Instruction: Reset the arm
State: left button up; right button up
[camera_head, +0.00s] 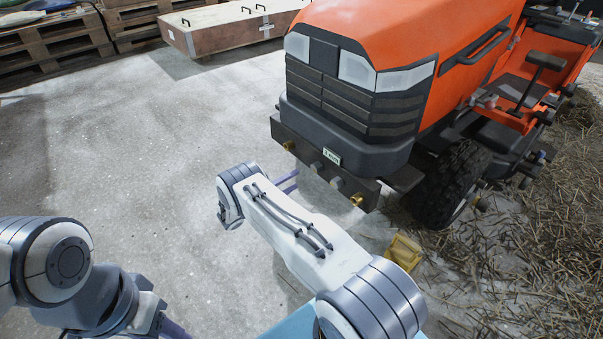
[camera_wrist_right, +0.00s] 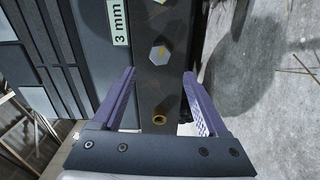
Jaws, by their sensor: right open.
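My right arm reaches in from the lower right of the head view. Its gripper (camera_head: 288,181) is partly hidden behind the wrist, with purple fingers pointing at the tractor's dark front bar (camera_head: 318,168). In the right wrist view the gripper (camera_wrist_right: 159,76) is open and empty. I cannot tell whether the fingers touch the bar. My left arm is bent at the lower left of the head view; only a purple sliver of its gripper (camera_head: 174,330) shows at the bottom edge.
The orange tractor (camera_head: 395,30) fills the upper right, with a wheel (camera_head: 452,185) and straw (camera_head: 520,250) beside it. A yellow object (camera_head: 404,252) lies on the floor near the wheel. A wooden crate (camera_head: 225,32) and pallets (camera_head: 50,45) stand behind. The concrete floor at left is clear.

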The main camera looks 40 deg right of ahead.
jog(key=shift+s+a, duration=0.1)
jog(key=shift+a, duration=0.55)
jog(key=s+a+r+n+g+y+p, duration=0.15)
jog(key=s+a+r+y, duration=0.25)
jog(key=a+r, duration=0.5)
jog(key=s+a+r+n+g+y+p, duration=0.1)
jog(key=s+a+r+y+p, duration=0.25)
jog(key=a+r, duration=0.6)
jog(key=s+a+r+n+y+p, duration=0.15)
jog(key=s+a+r+y, duration=0.3)
jog(key=s, duration=0.45)
jog(key=s+a+r+n+y+p, duration=0.1)
jog(key=s+a+r+n+y, duration=0.15)
jog(key=s+a+r, duration=0.5)
jog(key=s+a+r+n+y+p, duration=0.15)
jog(key=s+r+y, duration=0.25)
jog(key=s, duration=0.7)
notch_tip(320, 180, up, 38)
jog(key=p, duration=3.8)
jog(key=shift+s+a+m+t, duration=0.15)
jog(key=shift+a+m+t, duration=0.15)
jog(key=shift+m+t, duration=0.15)
